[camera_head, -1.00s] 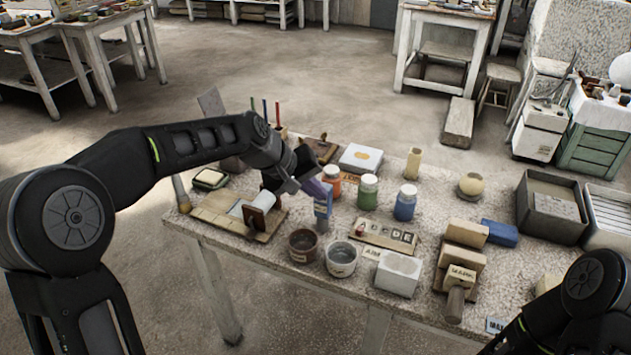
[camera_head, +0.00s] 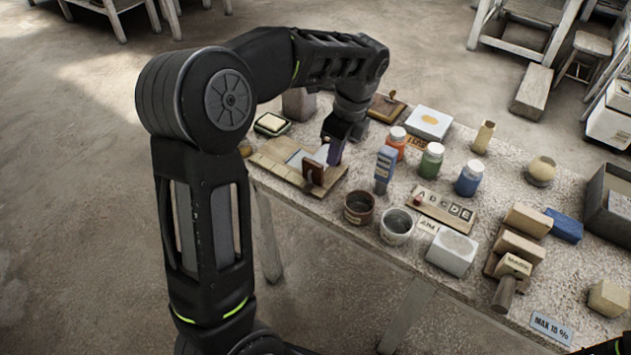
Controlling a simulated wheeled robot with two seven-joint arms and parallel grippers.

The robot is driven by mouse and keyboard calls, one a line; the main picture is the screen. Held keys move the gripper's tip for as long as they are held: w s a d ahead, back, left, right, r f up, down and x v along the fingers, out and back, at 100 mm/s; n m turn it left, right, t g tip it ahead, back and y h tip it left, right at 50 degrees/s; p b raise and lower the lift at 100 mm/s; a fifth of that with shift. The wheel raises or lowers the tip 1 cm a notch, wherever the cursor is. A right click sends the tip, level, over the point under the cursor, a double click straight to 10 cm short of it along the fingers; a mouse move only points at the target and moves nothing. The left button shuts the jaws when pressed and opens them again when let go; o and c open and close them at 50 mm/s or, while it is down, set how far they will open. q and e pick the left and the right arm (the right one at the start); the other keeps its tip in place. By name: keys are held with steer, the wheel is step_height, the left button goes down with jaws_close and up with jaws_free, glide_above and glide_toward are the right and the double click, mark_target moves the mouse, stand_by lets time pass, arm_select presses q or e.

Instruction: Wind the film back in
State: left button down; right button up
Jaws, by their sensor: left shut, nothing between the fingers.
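A wooden board (camera_head: 268,163) lies near the table's left end. A pale bluish sheet, seemingly the film (camera_head: 300,157), lies flat on it. A small brown upright piece (camera_head: 313,172) stands at the board's right part, by the sheet's end. My left gripper (camera_head: 335,153) reaches down from above, just right of and behind the brown piece. My right gripper is out of view.
A blue tube (camera_head: 385,171) stands close right of the gripper, with orange (camera_head: 396,144), green (camera_head: 431,162) and blue (camera_head: 469,179) jars beyond. Two cups (camera_head: 359,208) (camera_head: 397,227) stand in front. A letter board (camera_head: 443,207) and wooden blocks (camera_head: 520,245) fill the right.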

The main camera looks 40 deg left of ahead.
arm_select(q)
steer(key=shift+f, duration=0.15)
steer(key=p, duration=0.1)
glide_toward(311, 196)
steer(key=d, duration=0.1)
steer(key=d+f, duration=0.1)
steer(key=shift+d, duration=0.3)
steer(key=a+f+p, duration=0.1)
steer(key=a+f, duration=0.1)
steer(key=shift+a+f, duration=0.25)
steer(key=shift+a, duration=0.05)
steer(key=shift+s+a+f, duration=0.1)
steer(key=shift+a+f, duration=0.1)
steer(key=shift+a, duration=0.05)
steer(key=shift+a+f, duration=0.15)
steer(key=shift+f, duration=0.05)
